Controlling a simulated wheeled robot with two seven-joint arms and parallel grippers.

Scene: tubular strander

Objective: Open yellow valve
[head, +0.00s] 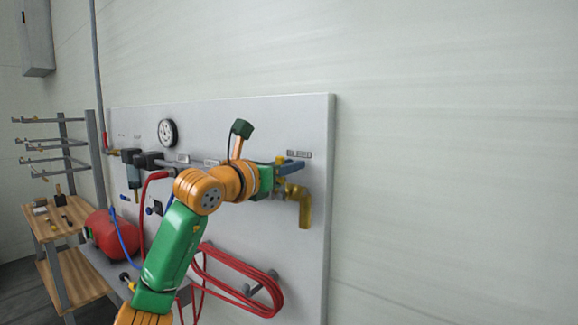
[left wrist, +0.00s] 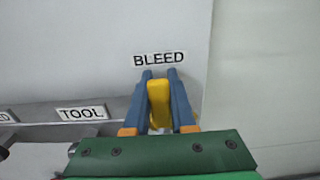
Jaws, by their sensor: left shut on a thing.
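The yellow valve handle (left wrist: 159,103) shows in the left wrist view, upright below a label reading BLEED (left wrist: 159,58). My left gripper (left wrist: 160,85) has its two blue fingers on either side of the handle, shut on it. In the head view my left gripper (head: 290,168) reaches the right part of the white panel, at the valve above a brass spout (head: 304,205) that points down. The handle is mostly hidden there by the gripper. My right gripper is not in view.
The white panel (head: 322,130) carries a gauge (head: 168,132), a pipe and a coiled red hose (head: 235,268). A red tank (head: 105,235) and a wooden shelf (head: 62,218) stand at the left. The wall right of the panel is bare.

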